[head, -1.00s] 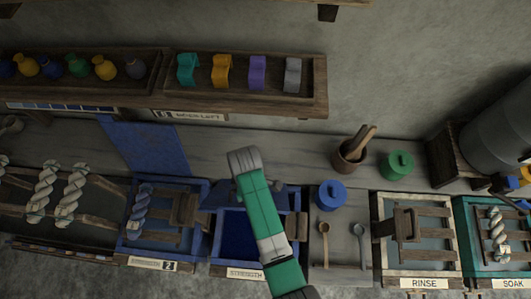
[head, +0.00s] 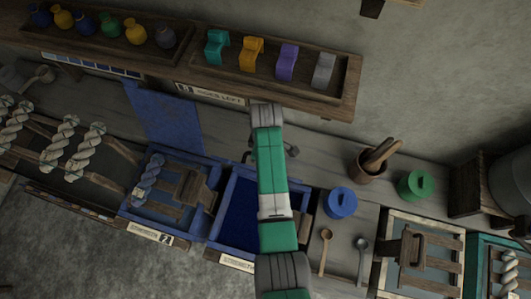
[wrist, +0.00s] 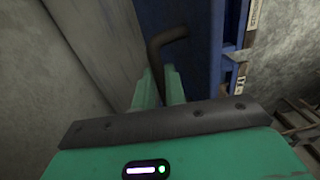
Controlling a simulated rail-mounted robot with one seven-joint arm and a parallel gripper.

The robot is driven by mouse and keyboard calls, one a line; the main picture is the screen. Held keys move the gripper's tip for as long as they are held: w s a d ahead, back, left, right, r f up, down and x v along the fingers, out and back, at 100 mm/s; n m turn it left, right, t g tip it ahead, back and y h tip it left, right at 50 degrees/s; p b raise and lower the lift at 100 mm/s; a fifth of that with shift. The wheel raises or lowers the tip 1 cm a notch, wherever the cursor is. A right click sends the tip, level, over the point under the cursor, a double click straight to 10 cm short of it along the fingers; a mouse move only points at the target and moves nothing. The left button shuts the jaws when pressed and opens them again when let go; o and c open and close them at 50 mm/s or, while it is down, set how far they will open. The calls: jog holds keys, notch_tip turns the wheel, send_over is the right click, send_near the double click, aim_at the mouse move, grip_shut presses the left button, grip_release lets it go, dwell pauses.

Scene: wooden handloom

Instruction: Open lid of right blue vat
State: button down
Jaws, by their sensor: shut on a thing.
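The right blue vat (head: 236,216) stands in the middle of the head view. In the wrist view, my gripper (wrist: 158,84) is shut on a dark bent handle (wrist: 170,36), which rises above the fingertips. A blue panel (wrist: 203,50) stands beside the handle; I cannot tell if it is the lid. My arm hides the fingers in the head view.
The left blue vat (head: 209,206) holds a blue skein. A lidded blue pot (head: 341,203), a wooden spoon (head: 325,252) and a green pot (head: 415,186) stand to the right. A wooden shelf (head: 338,103) overhangs the back close to my arm.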

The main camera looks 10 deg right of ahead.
jog(key=shift+s+f, duration=0.2)
jog(key=shift+f, duration=0.15)
